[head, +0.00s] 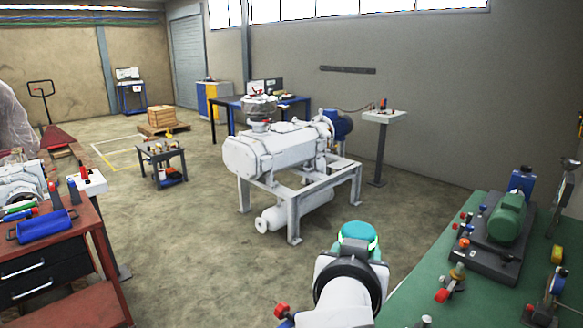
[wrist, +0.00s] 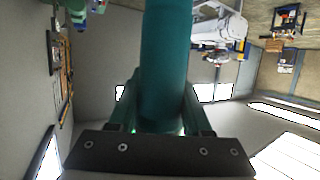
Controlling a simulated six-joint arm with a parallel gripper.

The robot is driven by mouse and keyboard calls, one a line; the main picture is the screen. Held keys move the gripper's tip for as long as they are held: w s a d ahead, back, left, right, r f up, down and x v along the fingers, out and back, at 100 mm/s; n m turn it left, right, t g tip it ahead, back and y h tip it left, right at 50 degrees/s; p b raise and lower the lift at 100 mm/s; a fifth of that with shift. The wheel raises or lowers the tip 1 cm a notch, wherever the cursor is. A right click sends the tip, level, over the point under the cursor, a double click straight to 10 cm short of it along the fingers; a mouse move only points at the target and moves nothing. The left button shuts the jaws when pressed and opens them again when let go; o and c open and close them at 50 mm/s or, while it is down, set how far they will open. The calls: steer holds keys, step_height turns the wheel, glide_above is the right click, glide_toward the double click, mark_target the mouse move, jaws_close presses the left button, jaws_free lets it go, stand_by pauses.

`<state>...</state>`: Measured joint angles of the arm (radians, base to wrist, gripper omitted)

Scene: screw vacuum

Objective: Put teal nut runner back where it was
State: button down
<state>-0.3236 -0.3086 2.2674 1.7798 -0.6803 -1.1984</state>
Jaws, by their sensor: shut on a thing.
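The teal nut runner (wrist: 165,55) fills the middle of the wrist view as a thick teal cylinder. My gripper (wrist: 164,90) is shut on it, with one finger on each side. Its far end runs out of the top of the wrist view. In the head view my gripper (head: 358,240) is at the bottom centre, at the end of my arm. A teal rounded shape shows there, but I cannot tell tool from gripper. The gripper appears left of the green bench (head: 405,300). No empty place for the nut runner can be made out clearly.
The green bench holds a green motor (head: 507,217) and several small tools and fittings. A white vacuum pump (head: 270,150) on a frame stands ahead. A red-brown tool cart (head: 75,245) with a blue tray (head: 43,226) is at left. Floor between is clear.

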steer(key=w+a+f+n+y, duration=0.55)
steer(key=w+a+f, duration=0.35)
steer(key=a+f, duration=0.3)
steer(key=a+f+y, duration=0.1)
steer(key=a+f, duration=0.1)
steer(key=f, duration=0.4)
steer(key=s+a+f+n+y, duration=0.1)
steer(key=a+f+y, duration=0.1)
steer(key=f, duration=0.4)
steer(key=s+a+f+n+y, duration=0.1)
steer(key=a+f, duration=0.1)
steer(key=f, duration=0.3)
steer(key=shift+s+f+n+g, duration=0.2)
steer(key=shift+f+n+g, duration=0.1)
steer(key=shift+f, duration=0.1)
